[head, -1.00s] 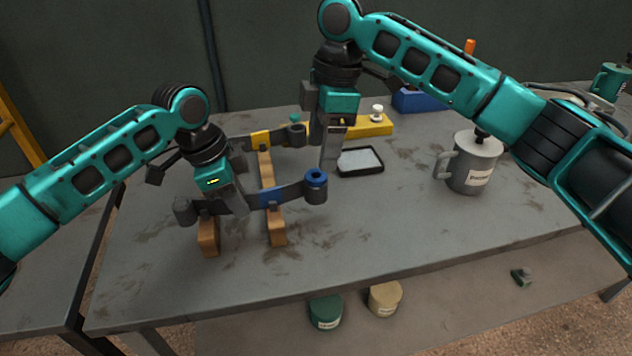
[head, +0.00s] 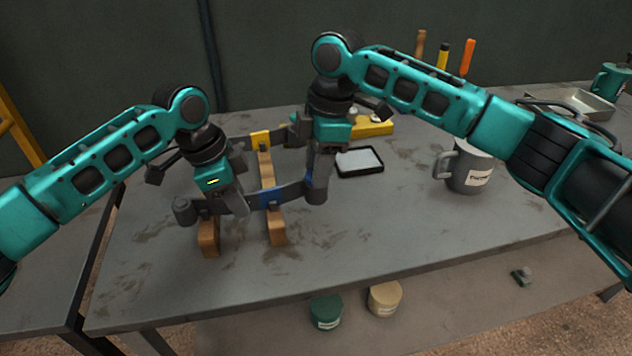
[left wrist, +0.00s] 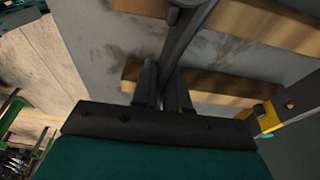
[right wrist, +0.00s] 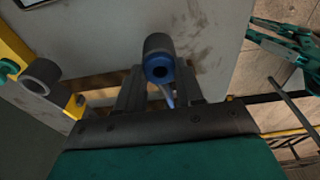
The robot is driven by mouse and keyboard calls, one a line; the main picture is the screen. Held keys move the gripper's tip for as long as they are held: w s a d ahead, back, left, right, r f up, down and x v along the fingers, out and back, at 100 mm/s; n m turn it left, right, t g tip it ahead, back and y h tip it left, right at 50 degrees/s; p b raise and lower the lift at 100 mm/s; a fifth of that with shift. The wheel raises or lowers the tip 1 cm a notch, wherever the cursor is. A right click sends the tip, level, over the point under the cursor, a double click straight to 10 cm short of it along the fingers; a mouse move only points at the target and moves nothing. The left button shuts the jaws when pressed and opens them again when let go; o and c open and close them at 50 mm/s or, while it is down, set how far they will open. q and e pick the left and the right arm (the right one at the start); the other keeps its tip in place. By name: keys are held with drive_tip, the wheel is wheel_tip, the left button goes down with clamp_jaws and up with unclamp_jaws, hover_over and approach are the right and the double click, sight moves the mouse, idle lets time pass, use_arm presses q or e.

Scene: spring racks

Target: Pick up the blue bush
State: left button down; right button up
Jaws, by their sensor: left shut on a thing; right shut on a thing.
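The blue bush (right wrist: 158,68) is a blue ring with a dark hole, seated at the grey eye of the front leaf spring. In the head view my right gripper (head: 319,190) hides it. In the right wrist view it lies between my right fingers, which are shut on it. The front leaf spring (head: 290,192) has a blue band and rests on wooden blocks (head: 277,228). My left gripper (head: 238,206) is shut on this spring's bar, left of the blue band; the bar passes between its fingers in the left wrist view (left wrist: 178,62).
A second leaf spring with a yellow band (head: 261,140) lies behind. A black-rimmed tray (head: 360,162), a yellow block (head: 375,129) and a grey mug (head: 470,172) stand to the right. The front of the table (head: 400,235) is clear. Two pots (head: 385,297) stand below.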

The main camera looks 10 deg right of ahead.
use_arm(q)
drive_tip(key=shift+f, duration=0.1)
use_arm(e)
drive_tip(key=c, duration=0.5)
drive_tip(key=shift+r, duration=0.1)
wheel_tip(320, 180, up, 10)
drive_tip(key=shift+f, duration=0.1)
drive_tip(key=o, duration=0.5)
drive_tip(key=c, duration=0.5)
use_arm(q)
drive_tip(key=c, duration=1.1)
unclamp_jaws()
